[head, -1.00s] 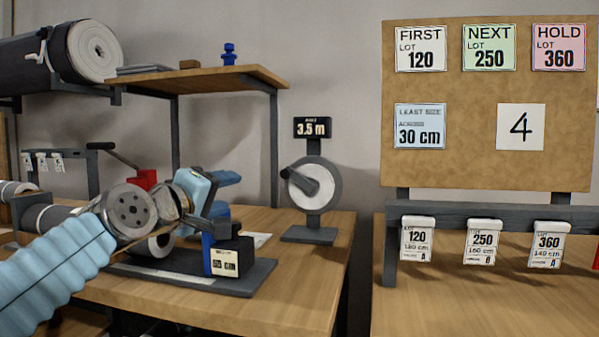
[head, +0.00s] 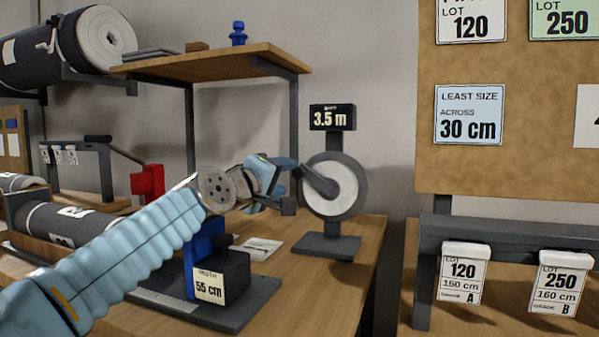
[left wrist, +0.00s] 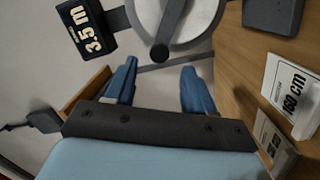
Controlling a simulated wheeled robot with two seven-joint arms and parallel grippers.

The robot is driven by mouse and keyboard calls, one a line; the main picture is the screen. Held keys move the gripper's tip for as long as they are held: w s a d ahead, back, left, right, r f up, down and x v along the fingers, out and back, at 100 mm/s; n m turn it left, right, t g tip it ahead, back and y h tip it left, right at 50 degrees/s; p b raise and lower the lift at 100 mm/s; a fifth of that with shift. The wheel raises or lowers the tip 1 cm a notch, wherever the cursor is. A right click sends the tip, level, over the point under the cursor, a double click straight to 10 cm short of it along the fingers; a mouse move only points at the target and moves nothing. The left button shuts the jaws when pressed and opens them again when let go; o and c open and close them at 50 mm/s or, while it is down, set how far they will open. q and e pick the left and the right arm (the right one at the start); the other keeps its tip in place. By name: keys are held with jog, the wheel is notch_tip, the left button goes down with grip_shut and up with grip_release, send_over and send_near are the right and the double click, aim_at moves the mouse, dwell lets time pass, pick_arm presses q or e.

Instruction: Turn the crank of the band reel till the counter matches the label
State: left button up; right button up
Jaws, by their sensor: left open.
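The band reel (head: 347,202) stands upright on a dark post and base, a pale disc with a grey rim. Its dark crank (head: 321,183) points left and slightly up from the hub. In the left wrist view the crank (left wrist: 169,22) ends in a round knob just beyond my fingers. A black display (head: 331,117) above the reel reads 3.5 m; it also shows in the left wrist view (left wrist: 86,27). My left gripper (head: 290,185) is open, its blue fingers just left of the crank end, with nothing between them in the left wrist view (left wrist: 158,88). My right gripper is out of view.
A width gauge (head: 222,278) reading 55 cm sits below my left arm, a white paper (head: 260,249) beside it. A shelf (head: 215,62) overhangs at the back. A board (head: 465,180) and hanging tags (head: 465,274) stand right.

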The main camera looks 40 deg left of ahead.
aim_at(296, 173)
pick_arm(q)
jog(key=w, duration=0.4)
jog(key=w+a, duration=0.1)
jog(key=w, duration=0.2)
jog(key=shift+a, duration=0.1)
jog(key=shift+c, duration=0.2)
grip_shut()
jog(key=shift+p, duration=0.3)
